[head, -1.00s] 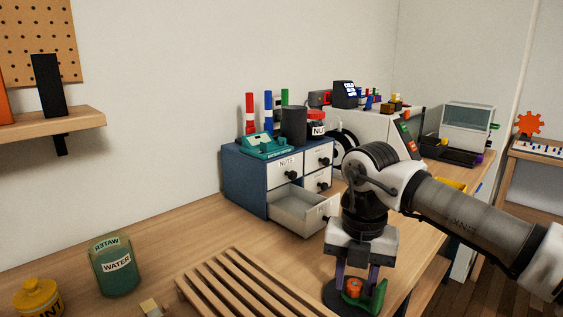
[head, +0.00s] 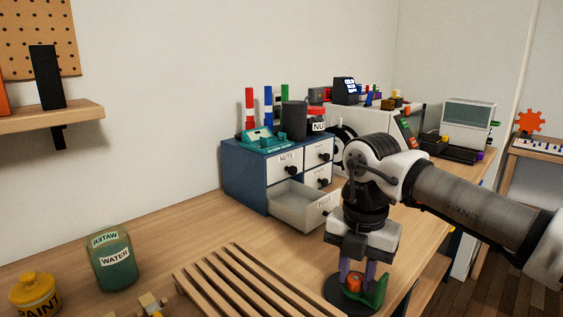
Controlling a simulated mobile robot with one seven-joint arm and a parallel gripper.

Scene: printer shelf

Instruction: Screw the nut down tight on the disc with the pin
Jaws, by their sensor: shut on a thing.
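The orange nut (head: 353,284) is low in the head view, right of centre, above the dark round disc (head: 334,290). My gripper (head: 357,282) points down over the disc, its two purple fingers on either side of the nut and shut on it. A green angled piece (head: 378,291) stands at the right side of the disc, close to the right finger. The pin is not visible, and I cannot tell how far down the nut sits.
A wooden slatted rack (head: 245,285) lies just left of the disc. Behind is a blue cabinet (head: 243,180) with an open drawer (head: 303,204). A water cup (head: 112,262) and a yellow paint pot (head: 35,293) stand at left. The table edge is close on the right.

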